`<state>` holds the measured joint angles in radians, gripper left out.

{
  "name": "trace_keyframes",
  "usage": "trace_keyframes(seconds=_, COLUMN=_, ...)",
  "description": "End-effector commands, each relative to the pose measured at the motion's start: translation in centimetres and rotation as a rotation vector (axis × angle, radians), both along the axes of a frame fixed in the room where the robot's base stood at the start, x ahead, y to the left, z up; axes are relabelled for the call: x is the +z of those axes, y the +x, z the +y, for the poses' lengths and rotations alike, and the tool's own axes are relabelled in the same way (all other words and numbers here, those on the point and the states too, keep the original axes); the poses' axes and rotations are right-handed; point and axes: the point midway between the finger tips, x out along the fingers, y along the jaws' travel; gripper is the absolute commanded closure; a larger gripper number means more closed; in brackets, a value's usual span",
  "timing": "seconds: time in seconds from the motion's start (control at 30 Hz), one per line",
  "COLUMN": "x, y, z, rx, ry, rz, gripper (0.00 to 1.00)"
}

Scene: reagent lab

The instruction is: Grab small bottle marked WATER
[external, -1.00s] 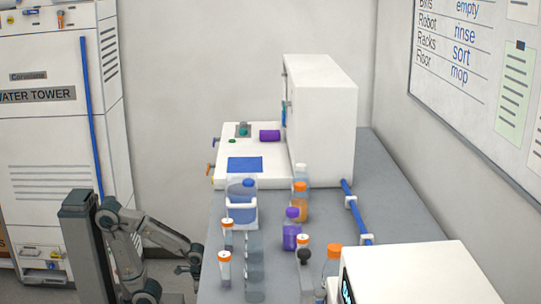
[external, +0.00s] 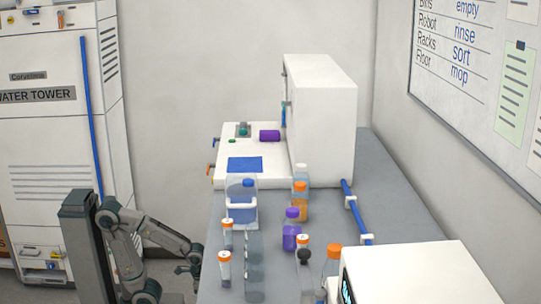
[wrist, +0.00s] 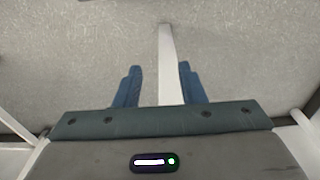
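Two small bottles with orange caps stand at the near left edge of the bench, a farther one (external: 227,239) and a nearer one (external: 224,271). Their labels are too small to read, so I cannot tell which bottle, if any, is marked WATER. My gripper (external: 186,271) is left of the nearer bottle, beside the bench edge and apart from it. In the wrist view my gripper (wrist: 159,72) has its two blue fingers spread, with nothing held between them. No bottle shows in that view, only grey speckled surface and a pale strip.
The grey bench (external: 395,205) holds a clear container with blue contents (external: 241,211), tall clear vessels (external: 254,270), a purple bottle (external: 291,237), an orange bottle (external: 300,207) and a dark-capped bottle (external: 305,283). White machines stand behind (external: 325,120) and at front right (external: 425,275).

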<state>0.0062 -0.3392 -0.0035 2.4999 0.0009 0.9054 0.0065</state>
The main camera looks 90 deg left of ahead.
Motion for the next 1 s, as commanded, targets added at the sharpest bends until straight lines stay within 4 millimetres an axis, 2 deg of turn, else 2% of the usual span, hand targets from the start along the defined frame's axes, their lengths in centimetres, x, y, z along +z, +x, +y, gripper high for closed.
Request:
trace_keyframes(seconds=0.3, x=0.0, y=0.0, z=0.0, rx=0.000, ry=0.000, rz=0.000, gripper=0.64)
trace_keyframes(seconds=0.33, x=0.0, y=0.0, z=0.0, rx=0.000, ry=0.000, rz=0.000, gripper=0.61)
trace_keyframes(seconds=0.5, x=0.0, y=0.0, z=0.0, rx=0.000, ry=0.000, rz=0.000, gripper=0.14)
trace_keyframes(seconds=0.8, x=0.2, y=0.0, z=0.0, rx=0.000, ry=0.000, rz=-0.001, gripper=0.13)
trace_keyframes(seconds=0.87, x=0.8, y=0.0, z=0.0, rx=0.002, ry=0.000, rz=-0.002, gripper=0.13)
trace_keyframes(seconds=1.0, x=3.4, y=0.0, z=0.2, rx=0.008, ry=0.000, rz=-0.012, gripper=0.13)
